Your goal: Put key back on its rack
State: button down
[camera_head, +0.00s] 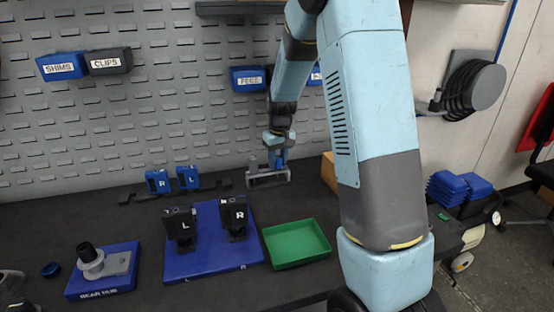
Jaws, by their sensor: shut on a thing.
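My gripper (268,178) hangs low over the back of the dark bench, near the pegboard and right of two small blue blocks. It is small in the picture and seen from behind my arm. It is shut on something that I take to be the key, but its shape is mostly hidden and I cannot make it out. The blue block marked R (158,181) and the blue block marked L (188,178) stand upright at a low black rack (128,197) along the back of the bench. My gripper is close to the rack's right end; I cannot tell whether they touch.
A blue base plate (190,268) carries two black upright holders marked L and R. A green tray (297,243) sits to its right, and a blue hub fixture (100,285) to its left. Labelled bins (62,67) hang on the pegboard. My arm hides the bench's right part.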

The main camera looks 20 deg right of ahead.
jog(key=shift+f, duration=0.35)
jog(key=c, duration=0.8)
grip_release()
jog(key=shift+o, duration=0.2)
jog(key=shift+r, duration=0.15)
notch_tip(320, 180, up, 12)
jog(key=s+r, duration=0.1)
jog(key=s+r+m+t, duration=0.1)
jog(key=s+r, duration=0.4)
jog(key=s, duration=0.3)
jog(key=s+r+t, duration=0.1)
jog(key=s+r, duration=0.3)
jog(key=s, duration=0.4)
jog(key=s+m+t, duration=0.1)
jog(key=s+t, duration=0.1)
jog(key=s, duration=1.4)
jog(key=shift+s+r, duration=0.2)
jog(key=shift+s, duration=0.2)
jog(key=shift+a, duration=0.1)
